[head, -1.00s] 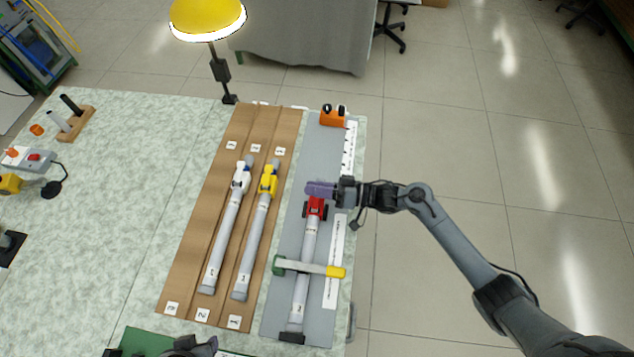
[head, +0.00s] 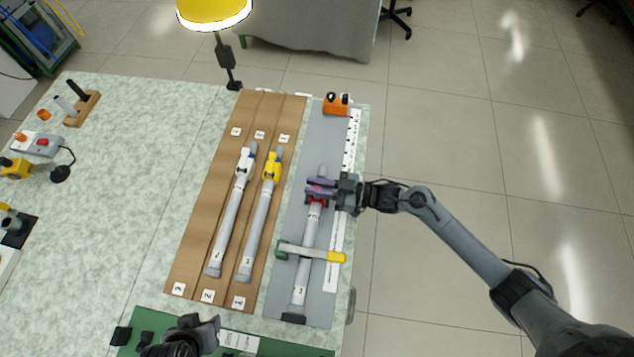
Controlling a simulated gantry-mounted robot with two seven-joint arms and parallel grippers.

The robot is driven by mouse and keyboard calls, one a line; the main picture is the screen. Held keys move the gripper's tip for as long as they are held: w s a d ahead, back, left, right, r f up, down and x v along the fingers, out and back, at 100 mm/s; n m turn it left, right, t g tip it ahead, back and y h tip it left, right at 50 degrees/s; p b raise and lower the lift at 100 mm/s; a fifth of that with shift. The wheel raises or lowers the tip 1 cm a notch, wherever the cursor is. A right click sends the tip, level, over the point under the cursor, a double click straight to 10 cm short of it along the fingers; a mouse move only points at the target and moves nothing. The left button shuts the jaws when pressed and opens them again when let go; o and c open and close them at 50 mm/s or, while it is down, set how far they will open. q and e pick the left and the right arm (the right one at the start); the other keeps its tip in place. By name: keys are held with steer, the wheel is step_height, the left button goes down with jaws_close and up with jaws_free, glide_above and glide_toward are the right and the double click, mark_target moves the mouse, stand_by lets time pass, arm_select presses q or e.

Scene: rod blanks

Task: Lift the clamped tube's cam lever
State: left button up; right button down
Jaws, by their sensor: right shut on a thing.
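The clamped tube (head: 306,262) is grey and lies lengthwise on a grey board (head: 278,290) at the right of the table. Its red collar (head: 316,203) with the cam lever is near its far end. My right gripper (head: 319,189) comes in from the right over this collar. Its purple fingers are shut on a red part there, seemingly the cam lever, which they mostly hide. A green bar clamp with a yellow end (head: 335,257) crosses the tube. My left gripper (head: 205,332) is at the bottom edge, away from the tube; its opening is unclear.
A brown grooved rack (head: 208,238) left of the board holds a tube with a white collar (head: 228,220) and one with a yellow collar (head: 259,220). An orange block (head: 336,107) stands at the board's far end. A yellow lamp (head: 213,10) overhangs behind. The left tabletop is largely clear.

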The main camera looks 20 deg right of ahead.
stand_by(0.4)
steer(key=c, duration=1.4)
jaws_free()
steer(key=shift+c, duration=0.2)
steer(key=v, duration=1)
steer(key=shift+s+d+p, duration=0.25)
steer(key=shift+d+p, duration=0.05)
steer(key=shift+a, duration=0.1)
